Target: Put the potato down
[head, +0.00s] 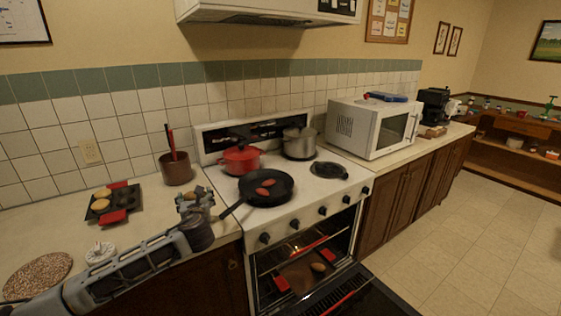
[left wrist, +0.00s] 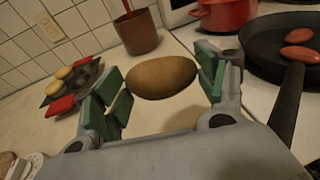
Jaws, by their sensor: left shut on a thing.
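My left gripper (head: 195,201) is over the counter, just left of the stove. In the left wrist view the left gripper (left wrist: 160,88) has its green-padded fingers on either side of a brown potato (left wrist: 160,77) and is shut on it. The potato also shows small between the fingers in the head view (head: 197,191). How far it is above the counter (left wrist: 165,115) is hard to tell. My right gripper is not in view.
A frying pan (head: 266,188) with two red items, a red pot (head: 243,160) and a steel pot (head: 299,143) stand on the stove. The pan handle points toward my gripper. The oven door (head: 365,292) is open.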

